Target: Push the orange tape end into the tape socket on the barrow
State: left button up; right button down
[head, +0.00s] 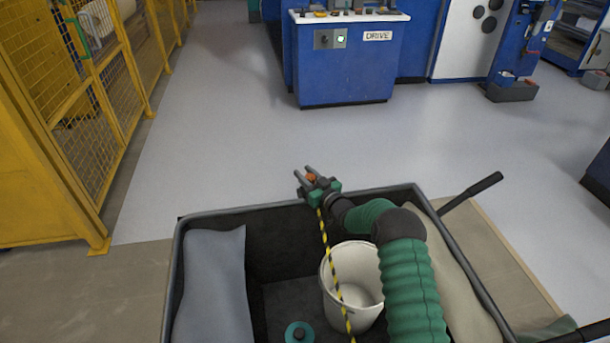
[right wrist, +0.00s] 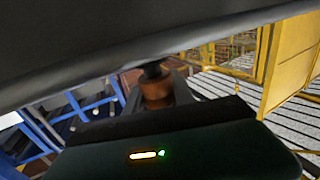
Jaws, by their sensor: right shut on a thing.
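The orange tape end (head: 312,177) is between the fingers of my right gripper (head: 303,172), at the far rim of the barrow (head: 245,208). My right gripper is shut on it, fingers pointing away over the rim. The yellow-and-black tape (head: 324,232) hangs from the gripper down into the barrow. In the right wrist view the orange tape end (right wrist: 155,88) sits between the fingers, with a black piece (right wrist: 152,70) above it, close to a dark grey edge. I cannot make out the tape socket or whether the tape end touches it. My left gripper is not in view.
Inside the barrow are a white bucket (head: 345,252), a grey sheet (head: 212,285), a beige sack (head: 455,265) and a teal disc (head: 299,333). A black handle (head: 485,187) sticks out right. Yellow fencing (head: 90,140) stands left. The floor before the blue drive cabinet (head: 345,70) is clear.

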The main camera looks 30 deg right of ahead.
jog(key=shift+f+b, duration=0.4)
jog(key=shift+f, duration=0.05)
jog(key=c, duration=1)
grip_release()
